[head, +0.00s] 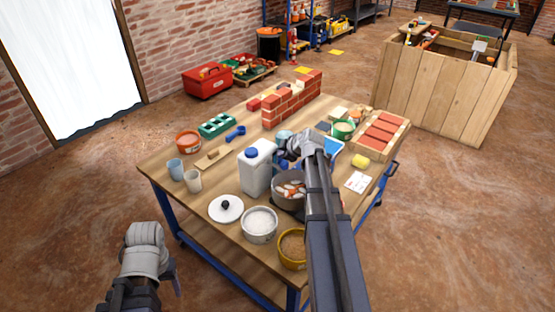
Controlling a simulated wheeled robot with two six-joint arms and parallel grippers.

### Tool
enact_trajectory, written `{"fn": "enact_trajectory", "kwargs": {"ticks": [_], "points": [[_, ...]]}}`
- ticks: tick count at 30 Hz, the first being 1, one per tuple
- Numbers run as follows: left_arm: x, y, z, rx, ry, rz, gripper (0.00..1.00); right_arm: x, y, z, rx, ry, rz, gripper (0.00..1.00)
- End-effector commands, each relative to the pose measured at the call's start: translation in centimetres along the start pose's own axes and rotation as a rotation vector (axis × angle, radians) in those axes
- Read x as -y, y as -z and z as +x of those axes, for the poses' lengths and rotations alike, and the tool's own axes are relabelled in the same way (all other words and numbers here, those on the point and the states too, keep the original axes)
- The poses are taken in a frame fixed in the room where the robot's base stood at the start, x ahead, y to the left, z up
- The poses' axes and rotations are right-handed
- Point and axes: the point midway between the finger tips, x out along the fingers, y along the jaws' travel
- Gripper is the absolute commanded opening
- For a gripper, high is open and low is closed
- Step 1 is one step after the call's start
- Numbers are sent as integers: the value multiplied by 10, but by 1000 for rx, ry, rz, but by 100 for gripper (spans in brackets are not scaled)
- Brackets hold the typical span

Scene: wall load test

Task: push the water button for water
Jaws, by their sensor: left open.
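A white jug (257,170) with a blue cap stands upright near the middle of the wooden table (225,255). I cannot make out a water button on it or anywhere else. My left gripper (160,268) is open and empty at the lower left, off the table's front left side and well apart from the jug. My right arm reaches over the table. Its gripper (292,146) is above the area just right of the jug, seen from behind, so its fingers are mostly hidden. A blue cup (175,168) and a beige cup (193,181) stand at the table's left.
A metal pot (289,204), white lid (226,208), bowl of white grains (260,225) and yellow bowl (292,249) crowd the front. A small brick wall (292,100) stands at the back, a brick tray (382,134) at the right. A wooden crate (440,92) stands beyond.

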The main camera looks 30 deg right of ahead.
Motion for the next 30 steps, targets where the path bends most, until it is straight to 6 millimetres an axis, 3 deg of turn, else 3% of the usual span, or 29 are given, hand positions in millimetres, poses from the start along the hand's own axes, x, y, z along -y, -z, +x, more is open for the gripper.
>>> {"fn": "enact_trajectory", "kwargs": {"ticks": [17,30], "points": [[-1,0,7,0,0,0,63,4,-4,5,0,0,0,0],[0,0,2,0,0,0,63,1,-1,2,1,0,0,0]]}}
